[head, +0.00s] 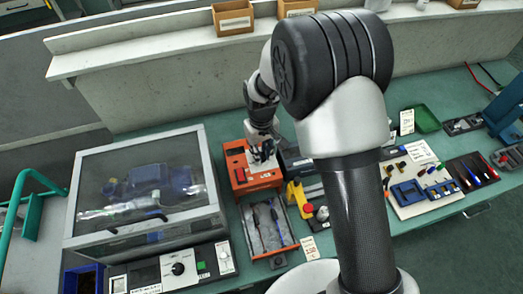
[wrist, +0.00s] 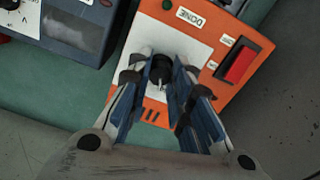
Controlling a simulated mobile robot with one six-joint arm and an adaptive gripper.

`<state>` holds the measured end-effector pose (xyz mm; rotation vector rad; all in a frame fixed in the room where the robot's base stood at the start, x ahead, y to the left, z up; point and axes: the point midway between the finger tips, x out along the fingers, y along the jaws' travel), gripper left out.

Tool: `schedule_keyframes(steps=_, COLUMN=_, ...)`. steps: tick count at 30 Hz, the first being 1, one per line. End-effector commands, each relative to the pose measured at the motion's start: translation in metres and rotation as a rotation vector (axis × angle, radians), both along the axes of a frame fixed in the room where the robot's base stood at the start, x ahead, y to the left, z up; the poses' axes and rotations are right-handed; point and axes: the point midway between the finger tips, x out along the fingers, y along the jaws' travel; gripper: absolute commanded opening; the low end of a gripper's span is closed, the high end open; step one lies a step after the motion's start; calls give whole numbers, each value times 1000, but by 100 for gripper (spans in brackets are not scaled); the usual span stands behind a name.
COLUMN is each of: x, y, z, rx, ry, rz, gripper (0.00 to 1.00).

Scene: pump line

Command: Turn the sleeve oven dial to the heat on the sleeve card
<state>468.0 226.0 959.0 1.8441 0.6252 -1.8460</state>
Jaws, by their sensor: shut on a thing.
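The orange box (head: 237,167) stands on the bench near the middle of the head view, and I take it to be the sleeve oven. In the wrist view its orange face (wrist: 200,100) has a white panel, a red rocker switch (wrist: 239,66) and a "DONE" label. My gripper (wrist: 160,80) reaches down over the panel and is shut on the black dial (wrist: 160,66). The fingers hide much of the dial and its scale, so its setting is unreadable. In the head view my gripper (head: 262,155) is over the box. I cannot tell which small card is the sleeve card.
A drawer with tools (head: 268,228) is open in front of the orange box. A clear-lidded case (head: 145,190) stands at left. A yellow part (head: 297,194) and a red button (head: 307,208) are close by. A blue-grey instrument (wrist: 75,25) sits beside the box.

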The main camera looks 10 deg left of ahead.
Motion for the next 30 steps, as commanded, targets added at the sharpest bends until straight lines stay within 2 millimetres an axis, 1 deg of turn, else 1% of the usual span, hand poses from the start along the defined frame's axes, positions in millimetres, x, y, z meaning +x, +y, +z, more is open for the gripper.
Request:
schedule_keyframes(steps=8, x=2, y=1, z=1, rx=2, ry=-5, rz=55, gripper=0)
schedule_keyframes(steps=20, x=2, y=1, z=1, rx=3, ry=-5, rz=59, gripper=0)
schedule_keyframes(steps=21, x=2, y=1, z=1, rx=3, ry=-5, rz=59, gripper=22)
schedule_keyframes(steps=30, x=1, y=1, z=1, rx=2, ry=-2, rz=59, gripper=41)
